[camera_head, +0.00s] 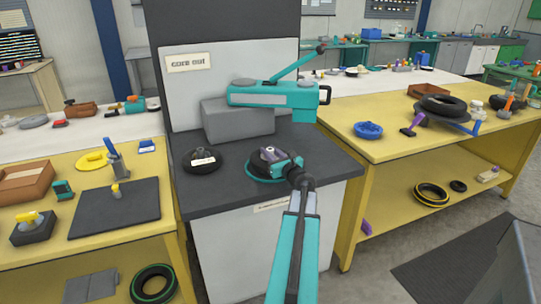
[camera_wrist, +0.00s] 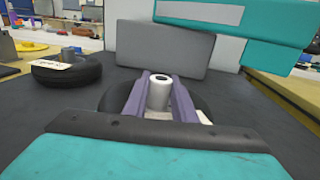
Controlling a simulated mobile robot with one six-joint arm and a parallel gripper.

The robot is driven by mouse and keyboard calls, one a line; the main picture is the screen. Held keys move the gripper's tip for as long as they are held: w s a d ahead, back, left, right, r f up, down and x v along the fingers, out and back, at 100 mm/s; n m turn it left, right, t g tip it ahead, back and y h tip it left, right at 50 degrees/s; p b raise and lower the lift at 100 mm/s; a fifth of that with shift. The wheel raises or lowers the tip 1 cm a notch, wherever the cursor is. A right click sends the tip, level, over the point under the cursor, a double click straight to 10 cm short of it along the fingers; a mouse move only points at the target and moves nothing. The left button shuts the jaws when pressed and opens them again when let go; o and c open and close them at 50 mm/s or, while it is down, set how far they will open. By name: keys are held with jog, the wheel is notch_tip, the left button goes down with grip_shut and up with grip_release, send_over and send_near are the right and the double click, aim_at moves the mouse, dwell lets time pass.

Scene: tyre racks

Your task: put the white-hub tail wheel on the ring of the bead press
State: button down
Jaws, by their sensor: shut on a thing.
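The white-hub tail wheel is a small black tyre (camera_head: 262,162) with a pale hub; in the wrist view its hub (camera_wrist: 158,90) stands between my fingers, and the tyre (camera_wrist: 113,97) is partly hidden by them. My gripper (camera_head: 282,160) is shut on the hub from above. The bead press is a teal lever machine (camera_head: 272,95) behind it. A teal ring (camera_head: 250,178) on the dark bench top shows its rim around the wheel's lower left edge. The wheel is on or just above this ring; I cannot tell whether it touches.
A second small black wheel (camera_head: 203,160) with a white tag lies on the bench top, left of the ring; it also shows in the wrist view (camera_wrist: 66,72). A grey block (camera_head: 238,120) stands behind. Yellow tables (camera_head: 400,150) flank the bench. The bench top's front is clear.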

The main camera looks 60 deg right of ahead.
jog(key=shift+f, duration=0.6)
jog(key=shift+f, duration=0.1)
jog(key=c, duration=1.5)
grip_release()
jog(key=shift+o, duration=0.2)
jog(key=shift+b+v, duration=0.45)
jog(key=shift+v, duration=5.6)
